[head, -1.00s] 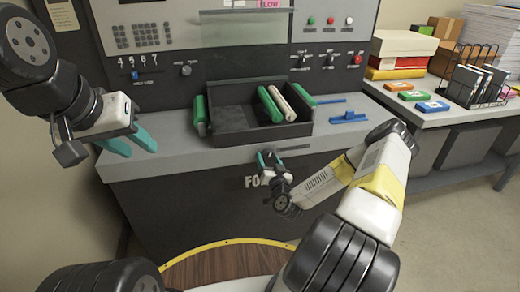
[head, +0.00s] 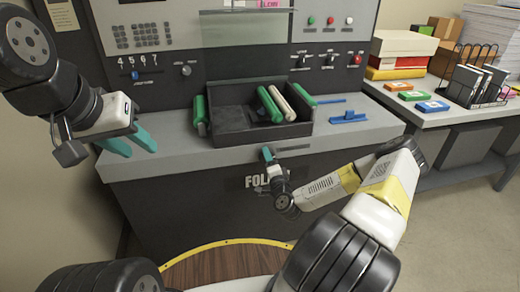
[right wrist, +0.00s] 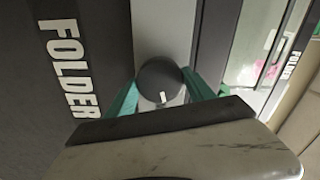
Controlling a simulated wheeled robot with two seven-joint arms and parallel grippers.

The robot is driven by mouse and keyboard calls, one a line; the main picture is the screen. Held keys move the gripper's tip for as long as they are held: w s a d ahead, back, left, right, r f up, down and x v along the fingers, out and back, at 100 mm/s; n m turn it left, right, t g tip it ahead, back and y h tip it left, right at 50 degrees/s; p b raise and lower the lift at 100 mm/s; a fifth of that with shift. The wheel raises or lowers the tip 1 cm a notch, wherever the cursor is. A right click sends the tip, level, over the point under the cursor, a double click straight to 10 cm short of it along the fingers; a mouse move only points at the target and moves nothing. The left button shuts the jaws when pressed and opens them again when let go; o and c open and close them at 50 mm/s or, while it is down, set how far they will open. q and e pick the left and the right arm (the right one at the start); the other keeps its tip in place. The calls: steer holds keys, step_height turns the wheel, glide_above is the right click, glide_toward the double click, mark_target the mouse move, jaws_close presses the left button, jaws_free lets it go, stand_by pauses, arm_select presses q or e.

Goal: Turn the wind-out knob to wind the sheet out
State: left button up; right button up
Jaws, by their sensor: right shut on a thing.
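The wind-out knob (right wrist: 160,82), a dark round cap with a small white mark, sits between the teal fingers of my right gripper (right wrist: 166,92) in the right wrist view. The fingers are closed on its two sides. In the head view the right gripper (head: 269,157) is at the front edge of the grey folder machine, just above the FOLDER lettering (head: 262,182), and I cannot make out the knob there. My left gripper (head: 131,143) hangs open and empty in front of the machine's left side.
A dark tray (head: 232,127) with green and cream rollers stands on the machine's ledge. A blue part (head: 349,117) lies to its right. A side table (head: 450,115) at the right holds boxes, coloured cards and a wire rack. Another small knob (head: 185,70) is on the upper panel.

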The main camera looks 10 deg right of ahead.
steer(key=m, duration=2)
stand_by(0.4)
steer(key=o, duration=1.4)
steer(key=shift+c, duration=0.2)
steer(key=shift+s, duration=0.1)
